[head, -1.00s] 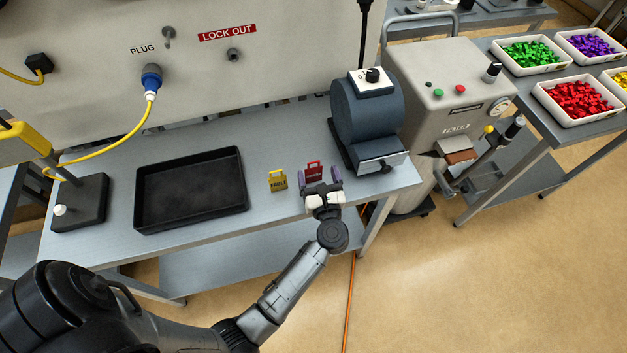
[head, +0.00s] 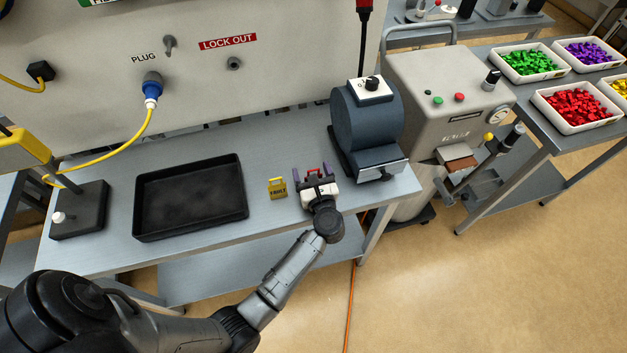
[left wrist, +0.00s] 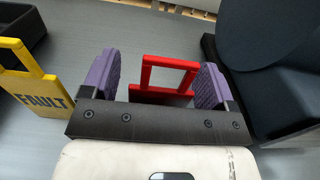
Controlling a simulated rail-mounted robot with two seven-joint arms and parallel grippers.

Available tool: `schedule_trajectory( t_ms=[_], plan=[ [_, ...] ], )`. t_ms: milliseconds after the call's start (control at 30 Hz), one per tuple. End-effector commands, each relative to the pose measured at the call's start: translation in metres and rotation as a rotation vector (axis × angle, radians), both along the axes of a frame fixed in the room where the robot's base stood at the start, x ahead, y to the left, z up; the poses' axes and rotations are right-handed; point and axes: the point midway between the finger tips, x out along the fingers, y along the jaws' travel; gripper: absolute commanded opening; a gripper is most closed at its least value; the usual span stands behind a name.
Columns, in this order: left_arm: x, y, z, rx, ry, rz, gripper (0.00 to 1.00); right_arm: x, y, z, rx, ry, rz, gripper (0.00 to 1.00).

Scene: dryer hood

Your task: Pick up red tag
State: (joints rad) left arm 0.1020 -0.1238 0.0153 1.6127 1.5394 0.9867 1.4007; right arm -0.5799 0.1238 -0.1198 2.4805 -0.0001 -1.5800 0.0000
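The red tag (head: 313,171) stands on the grey workbench, partly hidden by my left gripper. In the left wrist view its red handle frame (left wrist: 170,61) shows between the purple fingers; its lower part is hidden behind the gripper's dark crossbar. My left gripper (head: 311,176) is open, with one finger on each side of the tag. In the left wrist view the gripper (left wrist: 156,78) shows gaps between the tag and both fingers, the right one narrower. My right gripper is not in view.
A yellow FAULT tag (head: 278,189) stands just left of my gripper. A black tray (head: 190,235) lies farther left. A dark blue motor-like machine (head: 368,125) stands close on the right. A panel (head: 270,75) rises behind the bench.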

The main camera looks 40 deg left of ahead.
Motion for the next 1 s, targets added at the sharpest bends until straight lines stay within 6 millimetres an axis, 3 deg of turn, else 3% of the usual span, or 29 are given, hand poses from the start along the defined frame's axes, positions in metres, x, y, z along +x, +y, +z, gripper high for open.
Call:
schedule_trajectory(
  t_ms=[67,500,800,1000],
  plan=[
    [0.0,0.0,0.0,0.0,0.0,0.0,0.72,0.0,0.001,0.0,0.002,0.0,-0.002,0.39],
    [0.0,0.0,0.0,0.0,0.0,0.0,0.3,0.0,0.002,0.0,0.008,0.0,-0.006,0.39],
    [0.0,0.0,0.002,0.0,0.0,0.0,0.3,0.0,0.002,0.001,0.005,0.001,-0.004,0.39],
    [0.0,0.0,0.015,-0.001,-0.002,0.0,0.3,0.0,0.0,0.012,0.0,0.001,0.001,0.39]
  ],
)
